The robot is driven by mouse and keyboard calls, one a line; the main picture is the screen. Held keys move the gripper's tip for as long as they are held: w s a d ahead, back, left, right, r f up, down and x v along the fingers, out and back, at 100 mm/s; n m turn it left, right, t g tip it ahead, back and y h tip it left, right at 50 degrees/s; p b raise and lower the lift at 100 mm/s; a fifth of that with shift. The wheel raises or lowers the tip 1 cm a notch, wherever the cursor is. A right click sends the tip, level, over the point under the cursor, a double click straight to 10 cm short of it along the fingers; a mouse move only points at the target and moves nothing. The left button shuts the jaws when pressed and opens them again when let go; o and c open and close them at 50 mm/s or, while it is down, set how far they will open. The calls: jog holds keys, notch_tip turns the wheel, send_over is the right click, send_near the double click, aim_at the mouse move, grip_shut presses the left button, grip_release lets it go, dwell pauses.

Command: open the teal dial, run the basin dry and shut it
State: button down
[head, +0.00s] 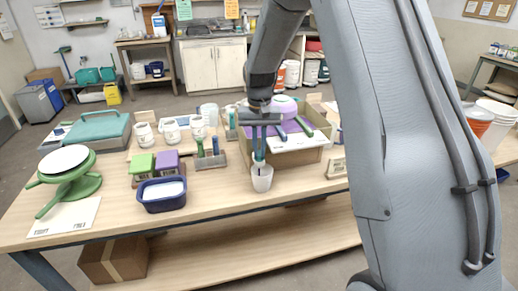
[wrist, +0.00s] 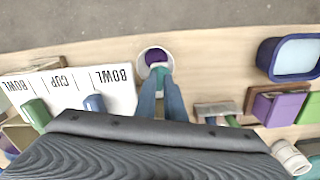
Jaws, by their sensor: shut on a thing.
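My gripper (head: 259,158) points down at the front middle of the table. Its bluish fingers (wrist: 159,78) are closed together over a white cup (head: 262,178), also in the wrist view (wrist: 144,61). They hold a small thing at the cup's mouth, mostly hidden by the fingertips; purple shows inside the cup beneath. Green and blue handle-like parts stand by a card (head: 283,143) marked BOWL, CUP, BOWL (wrist: 66,88). I cannot pick out the teal dial with certainty.
A blue tub (head: 163,207) with pale contents, green (head: 143,165) and purple (head: 166,160) blocks, and several white jars stand left of the cup. The front table edge is close to the cup.

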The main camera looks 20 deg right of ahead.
aim_at(259, 153)
jog(key=shift+w+r, duration=0.1)
jog(key=c, duration=1.8)
grip_release()
jog(key=shift+c, duration=0.2)
jog(key=shift+r+b, duration=1.15)
jog(key=shift+r, duration=2.75)
